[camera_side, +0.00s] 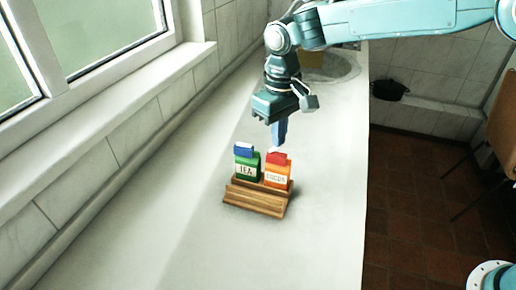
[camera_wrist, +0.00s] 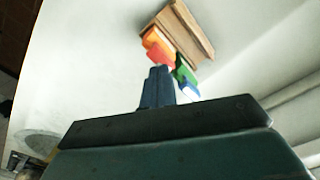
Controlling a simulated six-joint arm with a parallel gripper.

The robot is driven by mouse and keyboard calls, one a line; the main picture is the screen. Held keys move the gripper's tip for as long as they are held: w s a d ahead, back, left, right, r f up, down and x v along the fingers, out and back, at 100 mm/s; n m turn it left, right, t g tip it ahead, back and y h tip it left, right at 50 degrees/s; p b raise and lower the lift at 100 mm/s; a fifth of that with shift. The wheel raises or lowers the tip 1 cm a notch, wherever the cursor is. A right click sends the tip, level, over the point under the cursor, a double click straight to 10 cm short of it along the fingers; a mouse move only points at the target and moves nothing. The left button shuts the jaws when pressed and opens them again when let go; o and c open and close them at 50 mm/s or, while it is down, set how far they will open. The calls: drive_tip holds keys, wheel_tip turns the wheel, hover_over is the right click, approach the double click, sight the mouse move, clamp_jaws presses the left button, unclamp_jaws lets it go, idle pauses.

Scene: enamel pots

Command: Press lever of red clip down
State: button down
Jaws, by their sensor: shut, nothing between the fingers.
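The red clip (camera_side: 277,158) sits on top of the orange COCOA bag (camera_side: 277,177), which stands upright at the right of a wooden rack (camera_side: 255,199). A small pale part, possibly its lever, shows at the clip's top edge. In the wrist view the red clip (camera_wrist: 158,54) lies just beyond my fingertips. My gripper (camera_side: 278,143) points down with its blue fingers shut and empty, just above and behind the clip. In the wrist view my gripper (camera_wrist: 158,70) is close to the clip's pale part; I cannot tell whether they touch.
A green TEA bag (camera_side: 246,168) with a blue clip (camera_side: 244,150) stands close at the left in the same rack. The pale counter around the rack is clear. A window wall runs along the left. A sink (camera_side: 335,69) lies at the far end.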

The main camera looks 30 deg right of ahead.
drive_tip(key=shift+f, duration=0.55)
drive_tip(key=shift+r, duration=0.1)
idle(0.6)
drive_tip(key=shift+r, duration=3.45)
